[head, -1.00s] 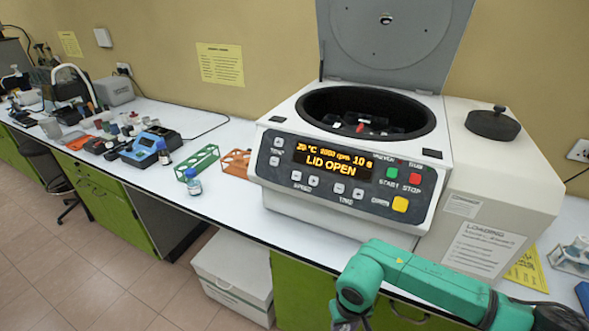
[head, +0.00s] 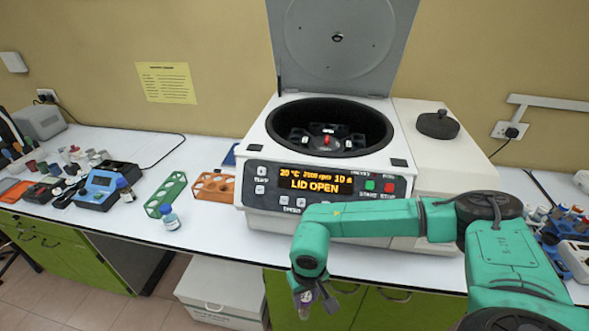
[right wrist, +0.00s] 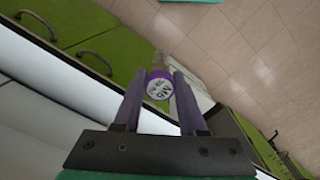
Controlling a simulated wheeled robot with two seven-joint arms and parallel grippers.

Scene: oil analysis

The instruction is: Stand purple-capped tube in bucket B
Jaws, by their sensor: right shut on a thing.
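The purple-capped tube (right wrist: 159,86) is between the two fingers of my right gripper (right wrist: 160,79) in the right wrist view, its marked cap facing the camera. In the head view my right gripper (head: 316,292) hangs low in front of the bench edge, with part of the tube (head: 303,301) showing at its fingers. The centrifuge (head: 330,187) has its lid up and its display reads LID OPEN. Dark buckets sit around a red-topped hub (head: 327,140) inside the bowl; I cannot read which one is B. My left gripper is out of view.
A green rack (head: 166,194), an orange rack (head: 214,187) and a blue-capped bottle (head: 170,217) stand left of the centrifuge. The raised grey lid (head: 338,40) stands behind the bowl. More tubes and a rack (head: 570,225) are at the far right.

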